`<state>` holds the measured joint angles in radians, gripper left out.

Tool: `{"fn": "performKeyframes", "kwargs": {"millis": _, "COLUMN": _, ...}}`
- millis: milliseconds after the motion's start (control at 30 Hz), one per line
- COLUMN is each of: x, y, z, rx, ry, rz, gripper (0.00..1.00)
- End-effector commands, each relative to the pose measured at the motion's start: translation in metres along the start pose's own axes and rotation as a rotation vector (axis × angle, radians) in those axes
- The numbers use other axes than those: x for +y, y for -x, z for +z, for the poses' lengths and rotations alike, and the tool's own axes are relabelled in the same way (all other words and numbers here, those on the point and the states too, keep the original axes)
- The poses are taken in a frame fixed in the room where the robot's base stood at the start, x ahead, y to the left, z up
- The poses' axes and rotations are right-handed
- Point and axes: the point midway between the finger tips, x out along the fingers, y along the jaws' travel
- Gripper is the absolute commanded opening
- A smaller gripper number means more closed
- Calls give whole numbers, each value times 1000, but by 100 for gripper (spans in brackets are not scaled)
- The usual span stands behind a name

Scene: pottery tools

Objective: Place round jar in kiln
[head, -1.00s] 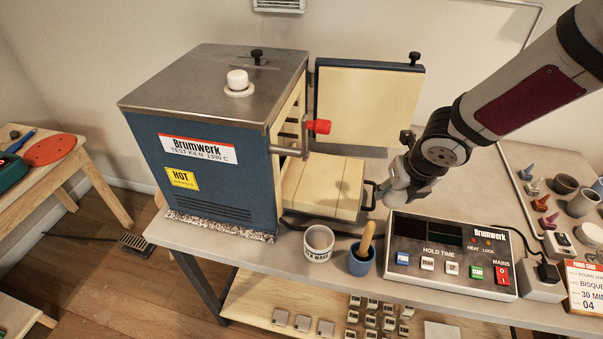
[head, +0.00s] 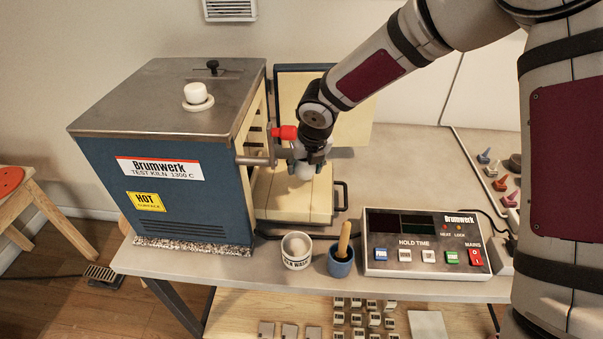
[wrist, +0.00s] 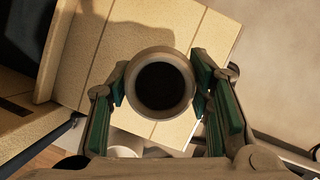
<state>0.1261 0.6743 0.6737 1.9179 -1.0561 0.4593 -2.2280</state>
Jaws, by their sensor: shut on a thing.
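The kiln (head: 190,215) is a blue box with a steel top at the left of the head view. Its door (head: 348,110) stands open, and its cream brick shelf (head: 270,205) is slid out in front, with a dark handle. My gripper (head: 305,163) is over this shelf, near the kiln's mouth. In the wrist view its green-padded fingers (wrist: 160,95) are shut on the sides of the round jar (wrist: 160,82), whose dark opening faces the camera. The jar looks upright over the shelf bricks. I cannot tell whether its base touches them. The kiln's inside is mostly hidden.
A red-tipped lever (head: 284,133) sticks out of the kiln front close to my arm. A white cup (head: 296,250) and a blue pot with a wooden handle (head: 341,260) stand before the shelf. The control box (head: 425,245) sits to the right.

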Motion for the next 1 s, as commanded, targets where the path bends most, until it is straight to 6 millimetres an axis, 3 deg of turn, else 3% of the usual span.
{"fn": "performKeyframes", "kwargs": {"millis": 100, "x": 8, "y": -5, "z": 8, "rx": 0, "ry": 1, "rz": 3, "gripper": 16}}
{"fn": "performKeyframes", "kwargs": {"millis": 333, "x": 6, "y": -33, "z": -6, "rx": 2, "ry": 3, "rz": 1, "gripper": 16}}
{"fn": "performKeyframes", "kwargs": {"millis": 767, "x": 5, "y": -40, "z": -7, "rx": 0, "ry": 1, "rz": 1, "gripper": 16}}
{"fn": "performKeyframes", "kwargs": {"millis": 800, "x": 5, "y": -40, "z": -8, "rx": 0, "ry": 1, "rz": 0, "gripper": 51}}
{"fn": "performKeyframes", "kwargs": {"millis": 867, "x": 5, "y": -39, "z": -8, "rx": 0, "ry": 0, "rz": 0, "gripper": 64}}
{"fn": "performKeyframes", "kwargs": {"millis": 1000, "x": 5, "y": -39, "z": -8, "rx": 0, "ry": 0, "rz": 1, "gripper": 66}}
